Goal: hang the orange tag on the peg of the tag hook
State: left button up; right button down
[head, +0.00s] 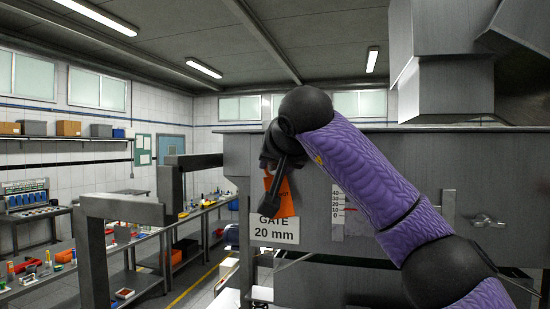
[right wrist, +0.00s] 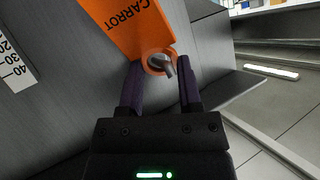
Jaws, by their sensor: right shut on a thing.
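The orange tag (head: 284,196), marked CARROT, hangs from my right gripper (head: 276,178) in front of the grey machine panel. In the right wrist view the tag (right wrist: 133,27) extends up and left from the right gripper (right wrist: 160,66), and its round holed end lies between the two fingers. A grey metal peg (right wrist: 169,66) shows at that hole and seems to pass through it; how deep cannot be told. The peg is hidden in the head view. The left gripper is not in view.
A "GATE 20 mm" sign (head: 275,229) and a scale plate (head: 338,211) are on the panel. A metal latch (head: 487,220) sticks out at right. Benches with bins (head: 187,247) stand at left, beyond a grey frame (head: 122,209).

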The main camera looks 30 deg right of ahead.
dwell(0.4)
jog(key=shift+c, duration=1)
grip_release()
jog(key=shift+s, duration=0.15)
